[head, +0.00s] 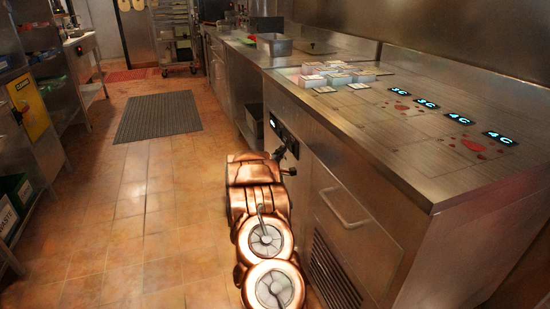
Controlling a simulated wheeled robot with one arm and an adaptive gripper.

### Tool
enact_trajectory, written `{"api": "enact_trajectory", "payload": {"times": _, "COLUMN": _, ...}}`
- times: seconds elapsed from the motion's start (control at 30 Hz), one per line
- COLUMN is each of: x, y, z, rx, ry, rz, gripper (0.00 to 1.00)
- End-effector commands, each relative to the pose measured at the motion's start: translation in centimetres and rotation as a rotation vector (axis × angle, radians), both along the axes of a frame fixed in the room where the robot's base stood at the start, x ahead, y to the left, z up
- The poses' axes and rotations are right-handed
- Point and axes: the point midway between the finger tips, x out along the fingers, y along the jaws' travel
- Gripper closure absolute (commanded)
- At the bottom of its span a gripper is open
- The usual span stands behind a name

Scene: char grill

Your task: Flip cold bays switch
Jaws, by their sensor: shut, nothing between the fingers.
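A small dark control panel (279,124) with a few light marks is set in the steel front of the cold counter (345,135). The switch itself is too small to make out. My copper-coloured arm reaches forward along the counter front. My small dark gripper (287,158) is at its far end, close to the panel and partly over its lower part. The gripper is shut and empty. I cannot tell whether it touches the switch. Blue displays (457,118) on the counter top read 3C and 4C.
A drawer handle (343,208) and a vent grille (335,275) are on the counter front, right of my arm. White stacked blocks (338,75) sit on top. A dark mat (158,116) lies on the open tiled floor. Shelving (25,150) lines the left.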

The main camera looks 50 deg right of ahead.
Motion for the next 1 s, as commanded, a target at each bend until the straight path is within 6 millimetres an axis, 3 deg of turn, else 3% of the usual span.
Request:
{"api": "enact_trajectory", "payload": {"times": 0.2, "x": -0.9, "y": -1.3, "z": 0.1, "rx": 0.002, "ry": 0.0, "rz": 0.0, "gripper": 1.0}}
{"api": "enact_trajectory", "payload": {"times": 0.93, "x": -1.5, "y": -2.1, "z": 1.1, "rx": 0.071, "ry": -0.045, "rz": -0.001, "gripper": 1.0}}
{"api": "enact_trajectory", "payload": {"times": 1.0, "x": -1.6, "y": -2.2, "z": 0.5, "rx": 0.066, "ry": -0.043, "rz": -0.003, "gripper": 1.0}}
